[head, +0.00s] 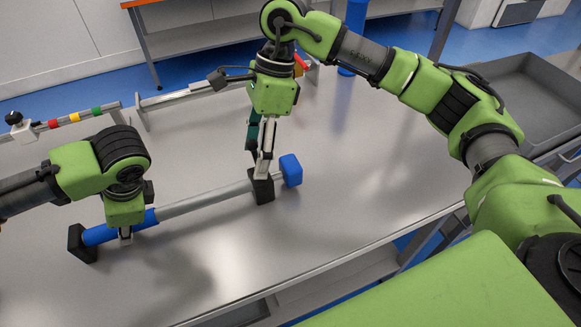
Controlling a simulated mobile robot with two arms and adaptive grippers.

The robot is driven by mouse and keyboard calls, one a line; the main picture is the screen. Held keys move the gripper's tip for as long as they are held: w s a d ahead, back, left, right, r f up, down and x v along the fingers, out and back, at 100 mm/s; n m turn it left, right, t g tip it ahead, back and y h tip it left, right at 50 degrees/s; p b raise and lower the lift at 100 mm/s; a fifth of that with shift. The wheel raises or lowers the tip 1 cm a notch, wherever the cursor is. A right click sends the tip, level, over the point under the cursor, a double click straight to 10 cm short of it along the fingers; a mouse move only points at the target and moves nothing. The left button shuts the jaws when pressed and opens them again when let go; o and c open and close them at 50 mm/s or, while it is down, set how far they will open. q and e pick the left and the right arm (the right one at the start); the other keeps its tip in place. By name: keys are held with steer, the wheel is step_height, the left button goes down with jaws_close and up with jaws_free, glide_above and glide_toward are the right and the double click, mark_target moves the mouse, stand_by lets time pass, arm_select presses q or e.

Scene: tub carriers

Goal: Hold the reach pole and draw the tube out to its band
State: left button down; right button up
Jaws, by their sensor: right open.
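The reach pole lies across two black rests on the grey table. Its blue grip (97,235) is at the left, its grey tube (205,202) runs right, and a blue end piece (291,170) caps the far right. My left gripper (125,236) is down at the blue grip, with a finger in front of it. The arm hides the other finger, so its closure cannot be told. My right gripper (264,167) is open, pointing down just above the right black rest (263,189), by the tube near the end piece. I see no band on the tube.
A rail with red, yellow and green marks (75,118) and a black knob stands at the back left. Another grey bar (178,97) lies behind my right gripper. A grey tray (530,95) stands at the right. The table in front of the pole is clear.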

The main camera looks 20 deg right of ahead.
mark_target(291, 162)
steer(key=d+r+h, duration=0.1)
steer(key=d, duration=0.1)
steer(key=d+r+t+h, duration=0.1)
steer(key=d, duration=0.1)
steer(key=d+r+n+h, duration=0.1)
steer(key=d, duration=0.2)
steer(key=shift+d+f+h, duration=0.1)
steer(key=shift+d+h, duration=0.1)
steer(key=shift+h, duration=0.1)
step_height(291, 162, down, 12)
steer(key=shift+r, duration=0.15)
